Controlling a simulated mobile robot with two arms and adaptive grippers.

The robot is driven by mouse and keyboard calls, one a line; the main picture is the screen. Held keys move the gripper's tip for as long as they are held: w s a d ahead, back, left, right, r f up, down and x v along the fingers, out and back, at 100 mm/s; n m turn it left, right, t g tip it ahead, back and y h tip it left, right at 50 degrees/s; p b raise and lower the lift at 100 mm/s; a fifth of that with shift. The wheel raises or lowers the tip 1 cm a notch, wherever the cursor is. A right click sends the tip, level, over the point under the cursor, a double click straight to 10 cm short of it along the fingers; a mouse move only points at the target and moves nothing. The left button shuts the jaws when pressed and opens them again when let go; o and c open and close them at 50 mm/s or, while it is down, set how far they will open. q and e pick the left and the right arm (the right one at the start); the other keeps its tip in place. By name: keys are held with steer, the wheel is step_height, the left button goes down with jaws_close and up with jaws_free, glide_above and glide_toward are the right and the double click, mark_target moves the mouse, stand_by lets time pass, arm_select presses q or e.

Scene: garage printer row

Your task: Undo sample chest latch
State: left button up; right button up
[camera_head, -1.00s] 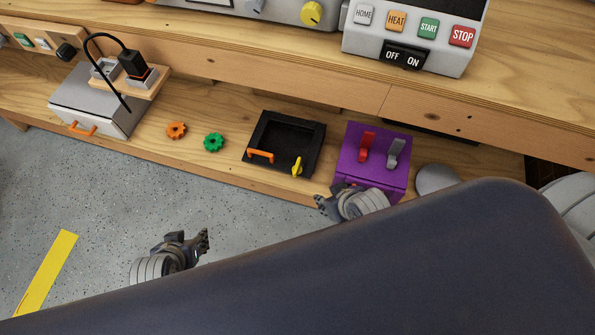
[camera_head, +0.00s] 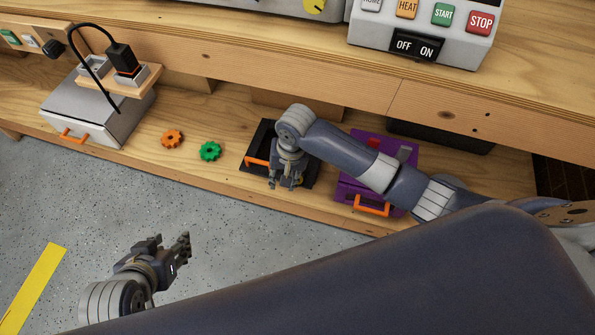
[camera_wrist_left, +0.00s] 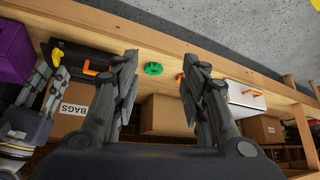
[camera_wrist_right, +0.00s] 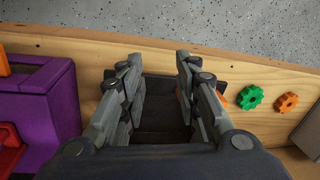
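A black chest (camera_head: 258,142) with an orange handle (camera_head: 257,161) sits on the lower shelf. Its yellow latch shows in the left wrist view (camera_wrist_left: 55,59), by the tips of my right gripper; contact cannot be told. My right gripper (camera_head: 285,184) points down over the chest's front, and its fingers are apart in the right wrist view (camera_wrist_right: 157,60), with the black chest behind them. The latch is hidden there. My left gripper (camera_head: 170,246) is open and empty over the floor, away from the shelf. I cannot tell whether this is the sample chest.
A purple box (camera_head: 346,190) with an orange handle (camera_head: 371,205) lies under my right arm. The upper shelf (camera_head: 300,75) overhangs behind.

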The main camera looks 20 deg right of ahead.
steer(key=w+d+m, duration=0.1)
steer(key=w+d+h, duration=0.1)
steer(key=d, duration=0.1)
steer(key=w+d+r+m, duration=0.1)
steer(key=d, duration=0.1)
steer(key=shift+w+m+g, duration=0.3)
steer(key=shift+w, duration=0.05)
steer(key=shift+w+d+h, duration=0.1)
steer(key=shift+h, duration=0.2)
step_height(320, 180, down, 3)
steer(key=shift+f+b, duration=0.2)
steer(key=shift+b, duration=0.6)
step_height(320, 180, down, 4)
steer(key=shift+r+b, duration=0.15)
steer(key=shift+b, duration=0.65)
arm_select(q)
steer(key=w+d+r+t+h, duration=0.1)
steer(key=w+d+r+t, duration=0.1)
steer(key=w+r+t, duration=0.2)
steer(key=w+d+r+t+h, duration=0.1)
steer(key=w+d+r+t, duration=0.1)
steer(key=w+r+t, duration=0.2)
steer(key=shift+w+d+r+t+h, duration=0.35)
steer(key=shift+w+r, duration=0.9)
steer(key=shift+r, duration=0.95)
arm_select(e)
steer(key=shift+f, duration=0.2)
arm_select(q)
steer(key=shift+a, duration=0.1)
